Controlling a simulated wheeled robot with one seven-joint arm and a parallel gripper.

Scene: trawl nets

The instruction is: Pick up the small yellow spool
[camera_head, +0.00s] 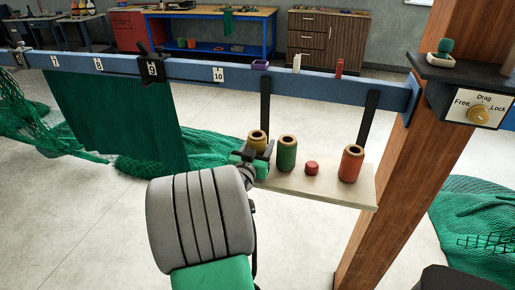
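The small yellow spool (257,136) stands upright at the left end of the pale shelf (318,187). It has a dark hole in its top, and its lower part is hidden by my gripper. My gripper (259,152) is right in front of the spool as I see it, its two dark fingers spread apart. I cannot tell whether the fingertips touch the spool or reach around it.
A green spool (287,153) stands close to the right of my gripper. A small red piece (311,168) and an orange spool (351,163) are further right. A blue rail (190,72) runs behind, dark brackets (368,117) drop to the shelf, and a wooden post (410,140) stands right.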

